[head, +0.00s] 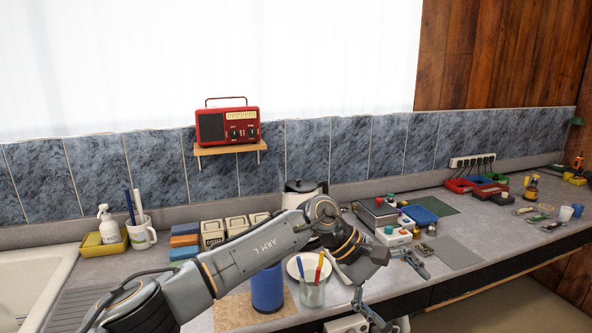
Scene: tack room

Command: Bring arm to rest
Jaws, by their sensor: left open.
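My left arm reaches in from the lower left across the front of the counter (455,253). My left gripper (402,293) is at its end, near the counter's front edge. Its fingers are spread apart, with nothing seen between them. My right gripper is not in view.
A blue cylinder (267,290) and a glass holding pens (312,292) stand just below my forearm. A kettle (303,187) is partly hidden behind the arm. A device with coloured buttons (393,235) stands beyond the gripper. A grey mat (449,252) lies bare to its right.

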